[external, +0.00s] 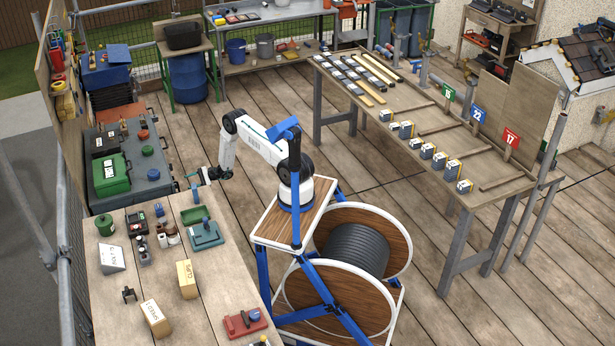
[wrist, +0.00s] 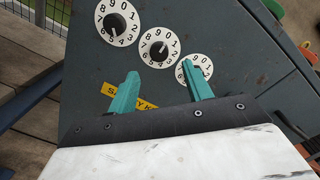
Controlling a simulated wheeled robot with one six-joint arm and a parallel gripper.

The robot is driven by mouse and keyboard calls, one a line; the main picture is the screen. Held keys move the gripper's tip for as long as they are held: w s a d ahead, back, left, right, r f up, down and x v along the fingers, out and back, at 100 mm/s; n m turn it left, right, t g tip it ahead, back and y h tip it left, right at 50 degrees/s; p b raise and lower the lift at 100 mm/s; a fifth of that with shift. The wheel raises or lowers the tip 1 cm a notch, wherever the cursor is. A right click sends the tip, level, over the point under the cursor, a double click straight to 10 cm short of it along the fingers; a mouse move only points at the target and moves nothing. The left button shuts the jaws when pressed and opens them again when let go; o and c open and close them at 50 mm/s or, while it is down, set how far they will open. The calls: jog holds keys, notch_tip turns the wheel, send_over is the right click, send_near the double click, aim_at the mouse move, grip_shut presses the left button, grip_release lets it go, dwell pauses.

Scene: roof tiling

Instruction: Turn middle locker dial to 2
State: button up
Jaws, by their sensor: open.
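The locker (wrist: 85,60) is a dark grey-blue metal box with three white numbered dials on its face, each with a black knob. The middle dial (wrist: 159,47) lies just beyond the gap between my fingertips; its pointer setting is too small to read surely. The upper-left dial (wrist: 117,22) is in full view. The lower-right dial (wrist: 194,71) is partly hidden by my right finger. My gripper (wrist: 160,70) has its two teal fingers apart with nothing between them. In the external view my gripper (external: 194,180) is beside the grey locker (external: 150,180).
A yellow label (wrist: 145,104) is partly hidden behind my left finger. In the external view a green case (external: 110,175) lies on top of the locker. A wooden workbench (external: 215,290) with a green tray and boxes stands in front. Plank floor lies open behind my arm.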

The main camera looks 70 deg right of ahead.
jog(key=x, duration=0.6)
jog(key=shift+w+a, duration=0.1)
jog(key=shift+a, duration=0.05)
jog(key=shift+c, duration=0.3)
jog(key=c, duration=0.9)
